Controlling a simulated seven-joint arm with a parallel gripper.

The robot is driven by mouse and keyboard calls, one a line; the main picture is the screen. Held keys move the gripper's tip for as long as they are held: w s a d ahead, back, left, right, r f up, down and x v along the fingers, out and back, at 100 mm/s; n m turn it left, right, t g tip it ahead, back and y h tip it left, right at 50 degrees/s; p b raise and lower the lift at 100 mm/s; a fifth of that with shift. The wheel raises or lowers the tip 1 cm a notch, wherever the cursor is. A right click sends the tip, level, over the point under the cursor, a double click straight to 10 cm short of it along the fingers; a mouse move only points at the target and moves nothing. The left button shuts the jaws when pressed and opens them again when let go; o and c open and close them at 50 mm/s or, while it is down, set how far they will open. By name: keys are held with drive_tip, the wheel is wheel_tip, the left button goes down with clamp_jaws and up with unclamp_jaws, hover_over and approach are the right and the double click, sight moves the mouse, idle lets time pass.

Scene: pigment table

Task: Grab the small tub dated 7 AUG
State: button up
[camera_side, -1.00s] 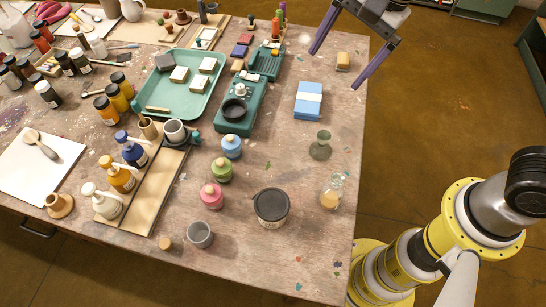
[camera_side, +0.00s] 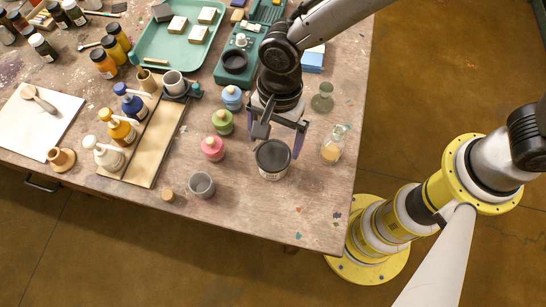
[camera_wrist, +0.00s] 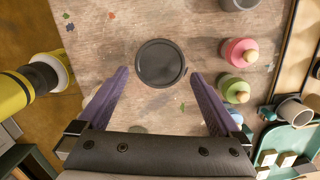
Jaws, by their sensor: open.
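A small tub (camera_side: 272,160) with a dark round lid and a pale, labelled side stands upright near the table's front right. The writing on its label is too small to read. In the wrist view its lid (camera_wrist: 161,63) shows between and just beyond the fingertips. My gripper (camera_side: 273,143) is open, with its purple fingers pointing down. It is above and just behind the tub in the side view, and I see no clear contact. My gripper (camera_wrist: 160,74) also shows empty in the wrist view.
Pink (camera_side: 213,149), green (camera_side: 222,123) and blue (camera_side: 232,98) pots stand left of the tub. A glass bottle (camera_side: 332,150) stands to its right, and a grey cup (camera_side: 201,185) at front left. The table in front of the tub is clear.

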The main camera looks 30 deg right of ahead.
sight(273, 154)
drive_tip(key=shift+s+a+f, duration=0.1)
drive_tip(key=shift+a+f, duration=0.1)
drive_tip(key=shift+f, duration=1.4)
drive_tip(key=shift+s+a+f, duration=0.1)
drive_tip(key=shift+a+f, duration=0.05)
drive_tip(key=shift+f, duration=1.45)
drive_tip(key=shift+r, duration=0.1)
drive_tip(key=c, duration=1.2)
